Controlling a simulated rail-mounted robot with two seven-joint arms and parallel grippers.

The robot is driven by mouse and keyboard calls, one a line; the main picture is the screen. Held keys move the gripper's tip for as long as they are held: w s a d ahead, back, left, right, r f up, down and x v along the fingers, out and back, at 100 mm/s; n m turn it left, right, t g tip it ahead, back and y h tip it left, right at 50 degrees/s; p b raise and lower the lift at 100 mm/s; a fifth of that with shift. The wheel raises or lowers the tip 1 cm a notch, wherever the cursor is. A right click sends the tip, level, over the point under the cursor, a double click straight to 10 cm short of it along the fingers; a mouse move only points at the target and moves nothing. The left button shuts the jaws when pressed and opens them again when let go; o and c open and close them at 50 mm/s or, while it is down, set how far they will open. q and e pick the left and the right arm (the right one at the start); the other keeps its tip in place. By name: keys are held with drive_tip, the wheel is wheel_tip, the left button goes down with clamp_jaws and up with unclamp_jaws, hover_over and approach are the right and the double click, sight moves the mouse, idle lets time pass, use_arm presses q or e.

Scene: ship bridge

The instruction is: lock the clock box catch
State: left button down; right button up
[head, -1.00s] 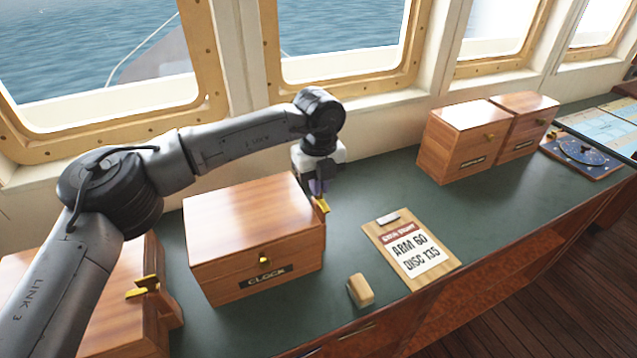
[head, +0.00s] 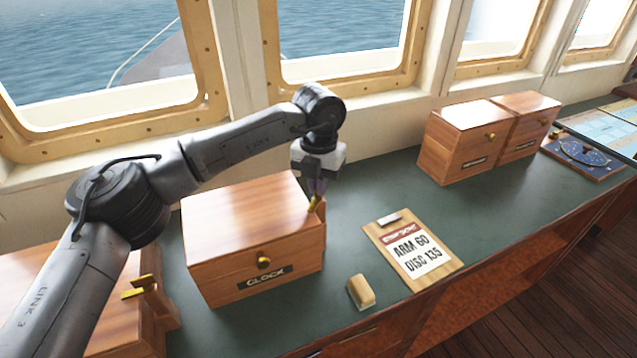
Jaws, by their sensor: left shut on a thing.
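The clock box (head: 240,230) is a wooden box with a shut lid, a brass knob (head: 263,262) and a dark CLOCK label (head: 265,277) on its front. It stands on the green counter. A brass catch (head: 315,204) is at its right side, near the top edge. My left gripper (head: 317,193) points down at that side and is shut on the catch; its fingertips are small and partly hard to make out. My right gripper is not in view.
A second wooden box with a brass catch (head: 140,287) stands at the left, partly behind my left arm. A clipboard (head: 413,250) reading ARM 60, DISC 135 and a small wooden block (head: 361,292) lie to the right. Two more boxes (head: 465,140) stand farther back.

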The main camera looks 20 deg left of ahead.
use_arm(q)
drive_tip(key=m, duration=0.4)
drive_tip(key=shift+m, duration=2.5)
drive_tip(key=c, duration=1.3)
unclamp_jaws()
wheel_tip(320, 180, up, 14)
drive_tip(key=b, duration=0.1)
